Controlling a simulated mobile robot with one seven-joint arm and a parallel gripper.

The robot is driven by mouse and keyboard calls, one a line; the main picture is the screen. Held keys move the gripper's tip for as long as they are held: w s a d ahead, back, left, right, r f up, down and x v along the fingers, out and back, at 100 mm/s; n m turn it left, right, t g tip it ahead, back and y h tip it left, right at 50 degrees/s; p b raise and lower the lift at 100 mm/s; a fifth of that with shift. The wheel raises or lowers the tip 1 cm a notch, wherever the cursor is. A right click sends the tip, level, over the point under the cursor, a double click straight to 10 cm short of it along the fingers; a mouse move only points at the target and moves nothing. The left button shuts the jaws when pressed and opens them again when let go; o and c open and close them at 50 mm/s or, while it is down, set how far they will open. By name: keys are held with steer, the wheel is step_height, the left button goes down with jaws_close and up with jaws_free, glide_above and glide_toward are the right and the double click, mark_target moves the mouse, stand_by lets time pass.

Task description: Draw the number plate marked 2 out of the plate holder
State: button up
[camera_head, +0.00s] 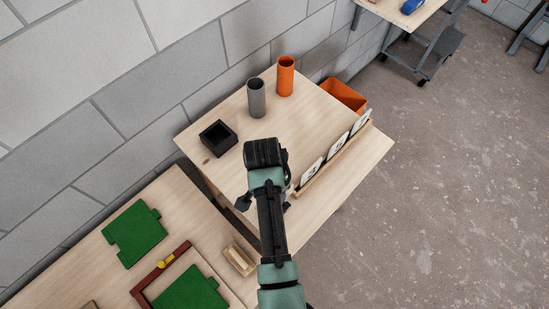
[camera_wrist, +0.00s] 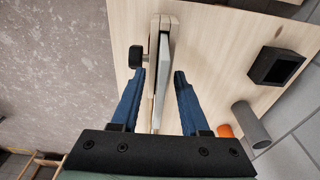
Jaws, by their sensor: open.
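The plate holder (camera_head: 330,163) is a long wooden rail on the right side of the far table. Several white number plates stand in it: a near one (camera_head: 312,172), a middle one (camera_head: 338,146) and a far one (camera_head: 361,122). Their digits are too small to read surely. My gripper (camera_wrist: 159,76) is open, with its two blue fingers apart. In the wrist view a pale plate (camera_wrist: 163,62) shows edge-on between the fingers, apart from both, beside the wooden holder (camera_wrist: 155,40). In the head view my arm hides the fingers.
A black knob (camera_wrist: 136,57) is beside the holder. A black open box (camera_head: 218,138), a grey cylinder (camera_head: 256,98), an orange cylinder (camera_head: 285,76) and an orange bin (camera_head: 344,95) stand farther back. Green boards (camera_head: 134,233) lie on the nearer table. The table's right front corner is clear.

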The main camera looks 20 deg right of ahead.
steer(key=shift+c, duration=0.2)
jaws_close()
steer(key=shift+r, duration=0.1)
stand_by(0.5)
steer(key=shift+r+p, duration=3.15)
steer(key=shift+p, duration=0.2)
step_height(320, 180, up, 2)
steer(key=shift+p, duration=1.05)
steer(key=shift+r, duration=0.5)
